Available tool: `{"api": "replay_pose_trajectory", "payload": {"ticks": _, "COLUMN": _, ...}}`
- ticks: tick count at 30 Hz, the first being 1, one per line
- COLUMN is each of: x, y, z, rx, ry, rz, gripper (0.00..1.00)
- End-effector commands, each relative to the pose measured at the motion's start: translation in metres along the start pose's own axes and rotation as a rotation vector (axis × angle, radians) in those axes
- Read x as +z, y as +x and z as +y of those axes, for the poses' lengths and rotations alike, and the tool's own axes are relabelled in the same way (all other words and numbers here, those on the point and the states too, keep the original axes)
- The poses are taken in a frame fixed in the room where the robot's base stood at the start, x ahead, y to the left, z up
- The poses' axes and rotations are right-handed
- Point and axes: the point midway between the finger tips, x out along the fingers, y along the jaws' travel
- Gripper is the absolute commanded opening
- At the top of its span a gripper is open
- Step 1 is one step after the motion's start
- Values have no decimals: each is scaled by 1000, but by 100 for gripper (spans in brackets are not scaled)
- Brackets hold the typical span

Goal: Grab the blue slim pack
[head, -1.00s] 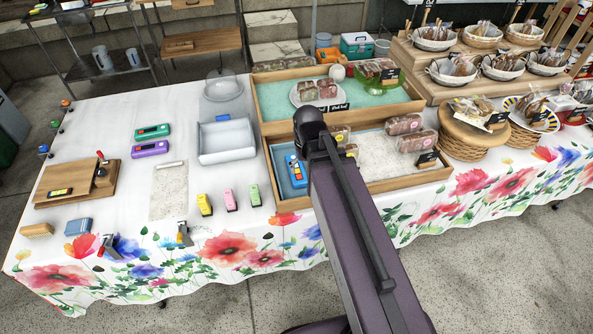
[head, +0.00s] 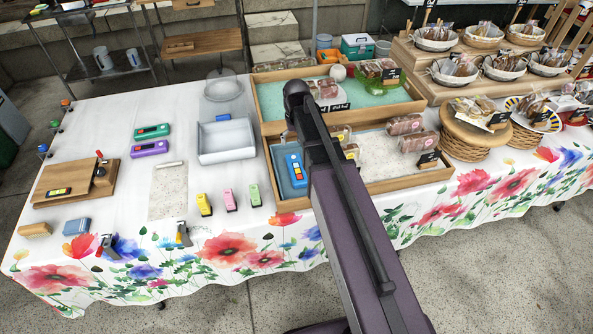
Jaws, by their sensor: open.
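A slim blue pack-like item (head: 295,169) with coloured marks on its face lies in the blue-lined left section of the front wooden tray (head: 372,186). My arm rises just to its right and passes over the tray. Another small blue block (head: 77,226) lies at the front left of the table beside a tan block (head: 36,230). I cannot tell for sure which of the two blue items is the pack. My gripper does not show; my own arm hides the space beyond it.
Yellow, pink and green small items (head: 228,199) stand left of the tray. A white bin (head: 226,139) and a wooden board (head: 75,182) lie further left. Wrapped loaves (head: 404,124) share the front tray. Baskets crowd the right.

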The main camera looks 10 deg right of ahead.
Motion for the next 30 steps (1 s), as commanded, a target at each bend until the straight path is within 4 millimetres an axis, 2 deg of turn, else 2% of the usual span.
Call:
{"api": "replay_pose_trajectory", "payload": {"ticks": 8, "x": 0, "y": 14, "z": 0, "rx": 0, "ry": 1, "rz": 0, "gripper": 100}}
{"api": "replay_pose_trajectory", "payload": {"ticks": 30, "x": 0, "y": 71, "z": 2, "rx": 0, "ry": 2, "rz": 0, "gripper": 100}}
